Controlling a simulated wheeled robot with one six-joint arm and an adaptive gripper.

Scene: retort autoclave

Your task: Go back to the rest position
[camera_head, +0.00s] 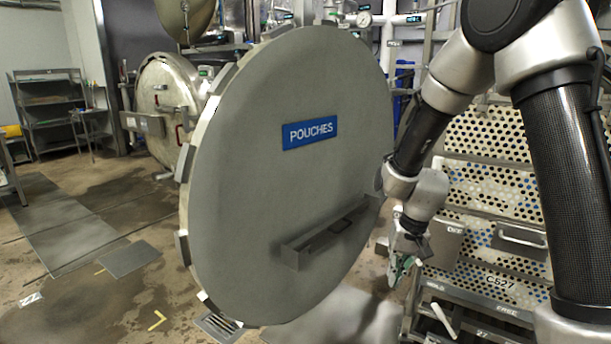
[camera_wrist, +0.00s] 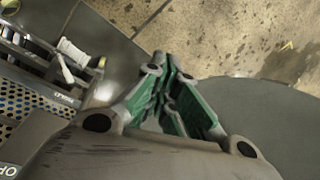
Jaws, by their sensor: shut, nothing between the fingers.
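My gripper (camera_head: 402,270) hangs at the lower right of the head view, pointing down, just right of the round grey door marked POUCHES (camera_head: 270,215). Its green-padded fingers (camera_wrist: 178,98) are together in the wrist view with nothing held between them. My arm reaches down from the upper right in the head view, in front of the perforated rack. The door stands wide in the middle of the head view and has a grey bar handle (camera_head: 322,240) low on its face. The door's grey face also fills the right of the wrist view (camera_wrist: 285,115).
A perforated rack (camera_head: 495,180) with drawers stands close on the right. A white lever (camera_head: 443,320) sticks out low on it. Another round steel vessel (camera_head: 160,85) and a shelf unit (camera_head: 50,108) stand at the back left. The wet floor (camera_head: 90,290) at left is mostly open.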

